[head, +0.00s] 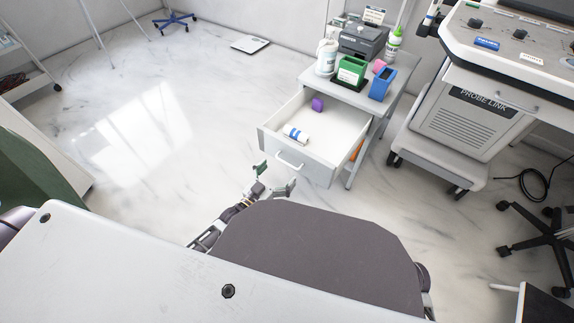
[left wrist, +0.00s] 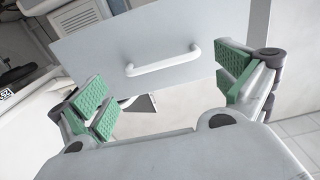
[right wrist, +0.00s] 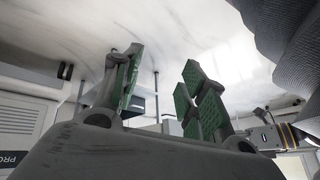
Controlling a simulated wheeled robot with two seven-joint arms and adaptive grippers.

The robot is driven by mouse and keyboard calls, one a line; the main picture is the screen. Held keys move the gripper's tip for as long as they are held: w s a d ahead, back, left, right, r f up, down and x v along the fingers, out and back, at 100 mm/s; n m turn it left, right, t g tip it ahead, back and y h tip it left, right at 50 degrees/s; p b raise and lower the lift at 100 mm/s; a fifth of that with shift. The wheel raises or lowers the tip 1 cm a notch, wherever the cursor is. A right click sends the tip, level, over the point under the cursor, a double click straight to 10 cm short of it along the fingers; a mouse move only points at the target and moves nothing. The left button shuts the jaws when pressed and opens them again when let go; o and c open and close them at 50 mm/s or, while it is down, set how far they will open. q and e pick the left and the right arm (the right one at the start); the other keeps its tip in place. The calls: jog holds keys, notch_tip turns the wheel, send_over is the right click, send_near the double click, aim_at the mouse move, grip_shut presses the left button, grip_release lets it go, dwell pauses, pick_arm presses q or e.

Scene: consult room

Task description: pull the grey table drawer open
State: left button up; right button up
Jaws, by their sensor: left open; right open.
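The grey table drawer (head: 275,145) stands pulled out of the small grey table (head: 400,90), its inside visible from above. Its pale bar handle (head: 289,160) is on the front panel; the handle also shows in the left wrist view (left wrist: 163,60), between my spread fingers in the picture and beyond them. My left gripper (head: 273,180) is open and empty, just in front of the drawer front, with no visible grip on the handle. My right gripper (right wrist: 162,85) is open and empty in the right wrist view; I cannot make it out in the head view.
A white-and-blue bottle (head: 295,133) and a purple block (head: 318,103) lie in the drawer. A green box (head: 351,70), a blue holder (head: 382,83) and a printer (head: 363,41) stand on the table. A probe cart (head: 465,110) is at right. Floor (head: 130,130) at left is clear.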

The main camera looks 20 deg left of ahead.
aim_at(287, 163)
pick_arm(q)
jog(key=shift+b+x, duration=0.75)
jog(key=shift+x, duration=1.75)
pick_arm(e)
jog(key=shift+a+f+t+y, duration=0.15)
jog(key=shift+f, duration=0.8)
jog(key=shift+a+f+t+y, duration=0.15)
jog(key=shift+f, duration=0.8)
jog(key=shift+s, duration=0.1)
